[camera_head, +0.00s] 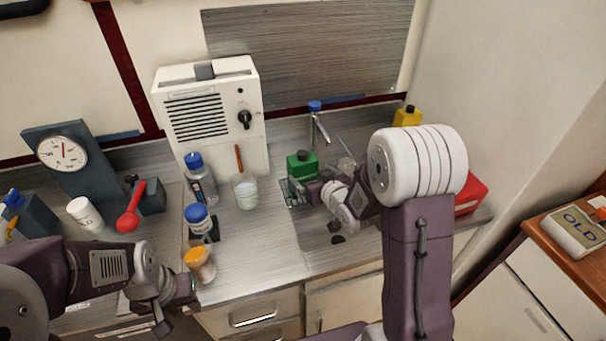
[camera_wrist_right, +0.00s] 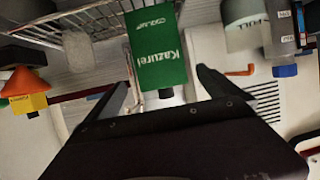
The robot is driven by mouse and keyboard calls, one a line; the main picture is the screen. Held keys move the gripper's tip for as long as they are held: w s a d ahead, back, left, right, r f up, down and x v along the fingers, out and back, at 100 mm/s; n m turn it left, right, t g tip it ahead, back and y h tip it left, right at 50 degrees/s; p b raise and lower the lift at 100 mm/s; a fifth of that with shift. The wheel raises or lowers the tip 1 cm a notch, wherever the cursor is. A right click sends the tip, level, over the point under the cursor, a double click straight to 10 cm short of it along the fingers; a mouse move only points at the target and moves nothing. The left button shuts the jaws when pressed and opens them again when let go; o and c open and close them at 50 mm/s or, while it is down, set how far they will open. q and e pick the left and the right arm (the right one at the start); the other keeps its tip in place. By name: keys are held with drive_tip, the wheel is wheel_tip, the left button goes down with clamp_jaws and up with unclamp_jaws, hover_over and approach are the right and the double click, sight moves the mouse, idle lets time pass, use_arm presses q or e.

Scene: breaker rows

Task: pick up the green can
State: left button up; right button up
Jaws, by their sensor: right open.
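The green can (camera_head: 304,164), a boxy green container with a dark cap, stands at the back of the counter by the sink. In the right wrist view the green can (camera_wrist_right: 158,48) shows upside down with white lettering, "Kazurel". My right gripper (camera_head: 302,196) is low in front of the can and partly covers its lower part. In the wrist view the right gripper (camera_wrist_right: 162,78) is open, with the can in line between its fingertips; I cannot tell whether they touch it. My left gripper (camera_head: 176,308) is at the counter's front edge, near an orange-capped jar (camera_head: 199,263); its jaw opening is unclear.
A wire rack (camera_wrist_right: 88,20) is beside the can. A glass cup (camera_head: 244,191), blue-capped bottles (camera_head: 200,180) and a white speaker box (camera_head: 210,110) stand to its left. A faucet (camera_head: 318,125) is behind it. A yellow container (camera_head: 407,116) and red container (camera_head: 470,193) are right.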

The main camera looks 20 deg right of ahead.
sight(306, 172)
drive_tip(key=x, duration=0.3)
drive_tip(key=shift+d+f, duration=0.15)
drive_tip(key=shift+f, duration=0.1)
drive_tip(key=shift+w+f, duration=0.15)
drive_tip(key=shift+w, duration=0.2)
drive_tip(key=x, duration=0.3)
drive_tip(key=b+x, duration=0.1)
drive_tip(key=shift+w+a+f, duration=0.1)
drive_tip(key=shift+w+a, duration=0.1)
drive_tip(key=shift+a, duration=0.1)
drive_tip(key=shift+s, duration=0.15)
drive_tip(key=shift+c, duration=0.3)
drive_tip(key=c, duration=2)
drive_tip(key=shift+c, duration=0.3)
